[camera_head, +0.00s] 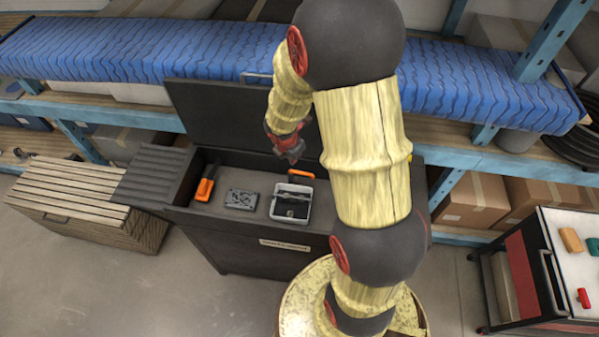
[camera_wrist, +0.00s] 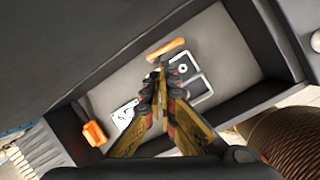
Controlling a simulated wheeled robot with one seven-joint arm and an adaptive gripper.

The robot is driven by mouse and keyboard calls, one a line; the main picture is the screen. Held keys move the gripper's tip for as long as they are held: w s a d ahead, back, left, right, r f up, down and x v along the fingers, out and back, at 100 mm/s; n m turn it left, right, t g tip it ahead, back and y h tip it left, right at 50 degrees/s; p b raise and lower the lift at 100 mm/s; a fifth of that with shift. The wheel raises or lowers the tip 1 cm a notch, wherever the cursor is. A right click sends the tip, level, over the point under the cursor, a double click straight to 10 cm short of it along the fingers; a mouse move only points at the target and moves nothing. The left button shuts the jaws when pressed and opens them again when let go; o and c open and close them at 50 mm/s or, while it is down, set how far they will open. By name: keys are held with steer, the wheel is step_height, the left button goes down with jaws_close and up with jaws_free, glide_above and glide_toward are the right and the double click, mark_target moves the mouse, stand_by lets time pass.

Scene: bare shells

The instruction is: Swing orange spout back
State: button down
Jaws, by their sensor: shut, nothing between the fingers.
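The orange spout (camera_head: 301,174) is a short bar at the back right edge of a small light grey basin (camera_head: 275,214). Both sit inside a dark open-lidded cabinet. In the wrist view the spout (camera_wrist: 166,49) lies just beyond my fingertips, and the basin (camera_wrist: 199,86) is to their right, partly hidden by my fingers. My gripper (camera_head: 291,158) hangs above the cabinet, near the spout and behind the basin. In the wrist view my gripper (camera_wrist: 161,76) is shut and empty; I cannot tell whether it touches the spout.
An orange and black tool (camera_head: 205,183) and a grey patterned plate (camera_head: 241,199) lie to the left in the cabinet (camera_head: 245,234). Its raised lid (camera_head: 215,112) stands behind my gripper. A slatted crate (camera_head: 80,195) is at left, a trolley (camera_head: 520,275) at right.

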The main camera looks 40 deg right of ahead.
mark_target(302, 174)
steer(key=d+f+n+b, duration=0.1)
steer(key=f+n, duration=0.1)
steer(key=f, duration=0.6)
steer(key=d+f+n+y+b, duration=0.1)
steer(key=d+f+n, duration=0.1)
steer(key=f, duration=0.7)
steer(key=shift+w+n+g, duration=0.2)
steer(key=shift+n+g, duration=0.2)
steer(key=shift+n, duration=0.3)
steer(key=shift+w+d+r+p, duration=0.1)
steer(key=shift+w+d+p, duration=0.2)
steer(key=shift+d+p, duration=0.4)
